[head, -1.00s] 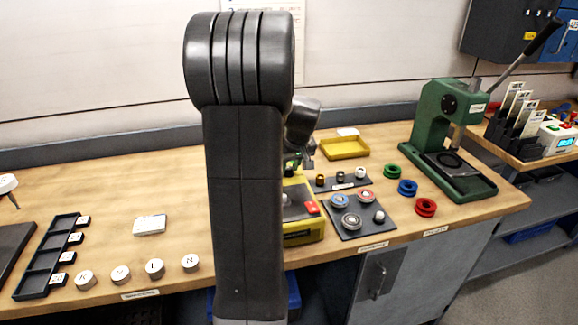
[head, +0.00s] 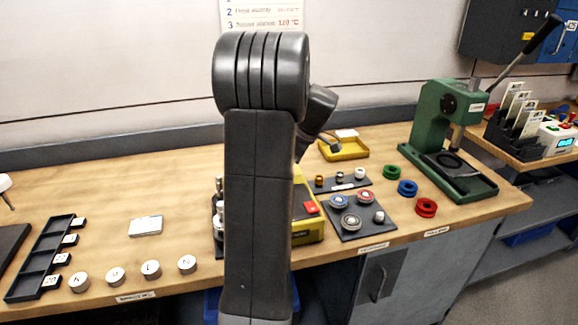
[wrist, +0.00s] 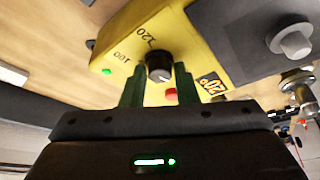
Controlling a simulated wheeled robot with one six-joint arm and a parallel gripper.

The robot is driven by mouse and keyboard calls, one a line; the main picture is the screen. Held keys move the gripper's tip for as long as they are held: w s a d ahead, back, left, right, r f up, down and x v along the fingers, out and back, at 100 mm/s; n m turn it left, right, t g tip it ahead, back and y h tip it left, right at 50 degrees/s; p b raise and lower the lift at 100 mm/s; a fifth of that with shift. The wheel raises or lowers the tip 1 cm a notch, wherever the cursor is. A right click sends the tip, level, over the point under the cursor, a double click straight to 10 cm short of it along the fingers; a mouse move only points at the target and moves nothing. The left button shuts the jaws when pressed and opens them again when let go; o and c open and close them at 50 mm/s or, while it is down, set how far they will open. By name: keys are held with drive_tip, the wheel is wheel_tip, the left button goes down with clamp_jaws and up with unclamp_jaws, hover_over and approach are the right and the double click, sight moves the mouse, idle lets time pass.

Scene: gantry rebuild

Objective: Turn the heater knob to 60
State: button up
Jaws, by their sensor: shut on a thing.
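The yellow heater (wrist: 205,45) fills the top of the wrist view, with a small dark knob (wrist: 159,68) on its face. The numbers 100 and 120 show by the knob on the upper left; the rest of the scale is hidden. My gripper (wrist: 158,75) has its green fingers on either side of the knob and is shut on it. The knob's pointer is too small to read surely. In the head view the heater (head: 308,228) is mostly hidden behind my arm, and my fingers and the knob are out of sight there.
A red button (wrist: 171,94) and a green light (wrist: 106,72) sit close to the knob. A dark plate with rings (head: 350,228), a yellow tray (head: 345,153) and a green press (head: 432,120) stand right of the heater. Lettered white discs (head: 115,277) lie left.

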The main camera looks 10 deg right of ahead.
drive_tip(key=shift+n, duration=0.5)
drive_tip(key=o, duration=1)
drive_tip(key=v, duration=1.3)
drive_tip(key=shift+d+r, duration=0.2)
drive_tip(key=shift+r, duration=0.2)
drive_tip(key=shift+w+f, duration=0.1)
drive_tip(key=x, duration=1.3)
drive_tip(key=shift+a+f, duration=0.2)
drive_tip(key=shift+f, duration=0.15)
